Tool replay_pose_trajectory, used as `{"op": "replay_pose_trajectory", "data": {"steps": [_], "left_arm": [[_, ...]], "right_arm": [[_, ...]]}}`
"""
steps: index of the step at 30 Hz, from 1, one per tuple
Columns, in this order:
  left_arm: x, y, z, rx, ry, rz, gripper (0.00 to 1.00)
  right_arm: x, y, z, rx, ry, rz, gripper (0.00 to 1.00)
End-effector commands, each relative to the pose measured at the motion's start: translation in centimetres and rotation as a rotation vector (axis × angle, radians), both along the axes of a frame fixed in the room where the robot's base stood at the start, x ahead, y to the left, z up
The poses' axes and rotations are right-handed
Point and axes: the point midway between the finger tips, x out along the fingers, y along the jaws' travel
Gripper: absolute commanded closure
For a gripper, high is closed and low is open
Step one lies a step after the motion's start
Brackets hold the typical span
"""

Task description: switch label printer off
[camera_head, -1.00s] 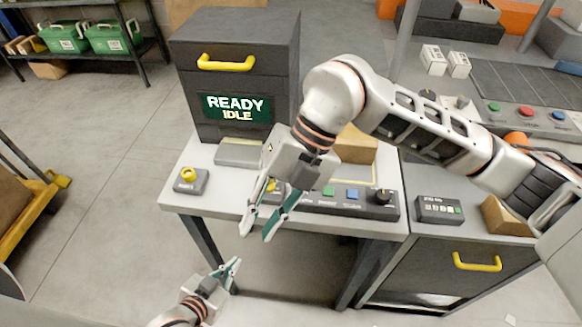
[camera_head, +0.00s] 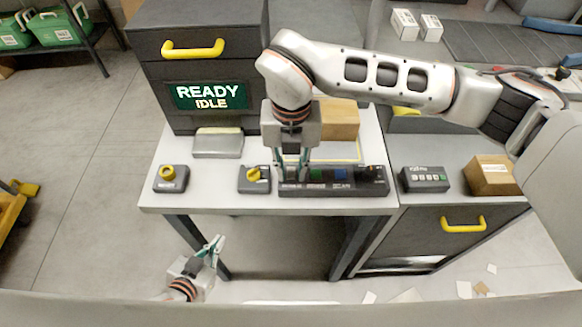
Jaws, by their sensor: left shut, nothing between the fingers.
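A dark cabinet (camera_head: 205,62) with a yellow handle stands at the back of the bench. Its green screen (camera_head: 210,95) reads READY IDLE. In front is a small grey box with a yellow rotary knob (camera_head: 254,174). Right of it is a dark control strip (camera_head: 345,188) with coloured buttons and a black knob; its lettering is too small to read. My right gripper (camera_head: 291,178) points down over the strip's left end, fingers apart with nothing visible between them; contact is unclear. My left gripper (camera_head: 218,240) is shut and empty, low in front of the bench.
A box with a yellow round button (camera_head: 170,178) sits at the bench's left. A grey flat device (camera_head: 218,143) and a cardboard box (camera_head: 337,120) stand behind. A small keypad box (camera_head: 424,179) and another carton (camera_head: 492,175) are to the right. Paper scraps litter the floor.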

Motion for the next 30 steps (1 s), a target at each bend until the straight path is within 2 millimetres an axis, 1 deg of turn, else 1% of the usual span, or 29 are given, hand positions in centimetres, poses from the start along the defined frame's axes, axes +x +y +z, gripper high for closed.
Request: {"op": "replay_pose_trajectory", "data": {"steps": [4,11,13,14,23,30], "left_arm": [[0.01,0.02,0.08,0.000,0.000,0.000,1.00],[0.12,0.05,0.12,0.000,-0.001,0.001,1.00],[0.15,0.06,0.15,0.001,-0.003,0.001,1.00],[0.17,0.06,0.16,0.001,-0.003,0.001,1.00],[0.21,0.09,-0.05,0.001,-0.004,0.001,1.00],[0.19,0.09,-0.78,0.000,-0.003,0.001,1.00]], "right_arm": [[0.01,0.00,-0.70,0.000,-0.001,0.000,0.79],[0.01,0.01,-0.78,0.000,-0.001,0.000,0.79],[0.01,0.01,-0.76,0.000,-0.001,0.000,0.95],[0.01,0.01,-0.76,0.000,-0.001,0.000,1.00],[0.21,-0.04,-0.78,-0.003,0.031,-0.002,1.00],[0.79,-0.09,-0.71,-0.005,0.193,-0.006,1.00]]}}
